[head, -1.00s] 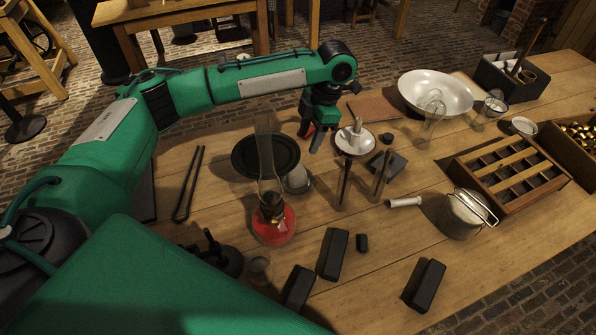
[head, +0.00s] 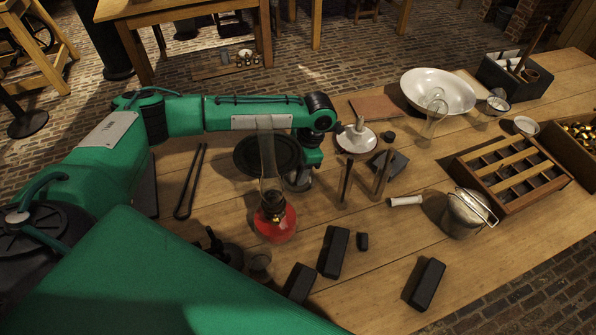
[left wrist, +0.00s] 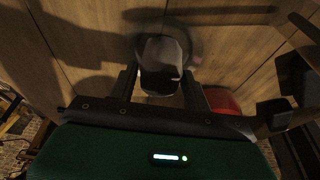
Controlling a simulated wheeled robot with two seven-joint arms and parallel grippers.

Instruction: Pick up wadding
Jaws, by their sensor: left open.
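The likely wadding, a pale grey-white lump (left wrist: 161,55), shows in the left wrist view between the fingers of my left gripper (left wrist: 161,75). The fingers are apart, one on each side of it; I cannot tell whether they touch it. A faint round rim surrounds the lump, perhaps a glass or dish. In the head view my left gripper (head: 299,182) hangs low over the table beside the dark round plate, just behind the red oil lamp. It hides most of the lump there. My right gripper is not in view.
The red oil lamp (head: 274,222) with its tall glass chimney stands close in front of the gripper. A white candle holder (head: 356,140) stands behind right. Black blocks (head: 334,252) lie nearer.

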